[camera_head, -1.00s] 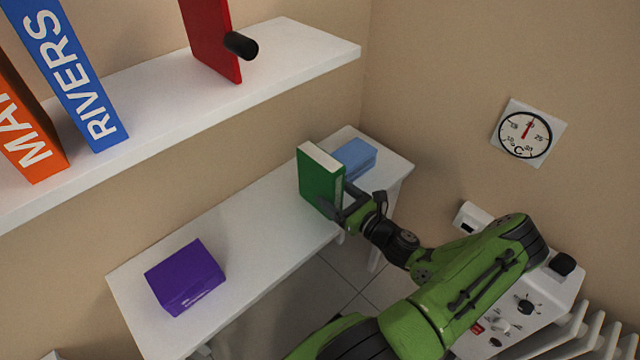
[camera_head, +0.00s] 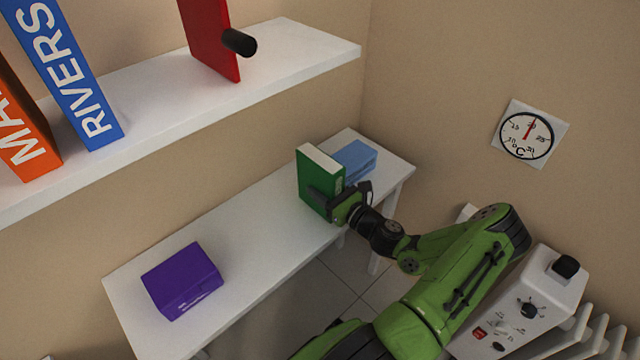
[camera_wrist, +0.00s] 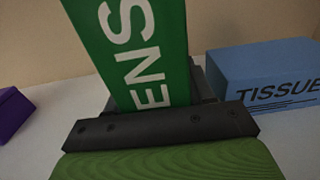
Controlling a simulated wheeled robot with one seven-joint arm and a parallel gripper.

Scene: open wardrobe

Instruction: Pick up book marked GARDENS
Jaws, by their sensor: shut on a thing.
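The green book (camera_head: 316,176) stands upright on the low white table (camera_head: 235,222), near its right end. In the wrist view the green book (camera_wrist: 128,45) fills the middle, and the white letters "ENS" show on its spine; the rest of the word is out of view. My gripper (camera_head: 333,199) is at the book's near side, low down, and is shut on it. The book's bottom edge is hidden by my gripper in the wrist view.
A blue box (camera_head: 356,159) marked TISSUE (camera_wrist: 262,80) stands close behind and right of the book. A purple box (camera_head: 182,281) lies at the table's left. Above hangs a shelf (camera_head: 290,55) with a blue RIVERS book (camera_head: 66,75), an orange book (camera_head: 24,130) and a red panel (camera_head: 208,40).

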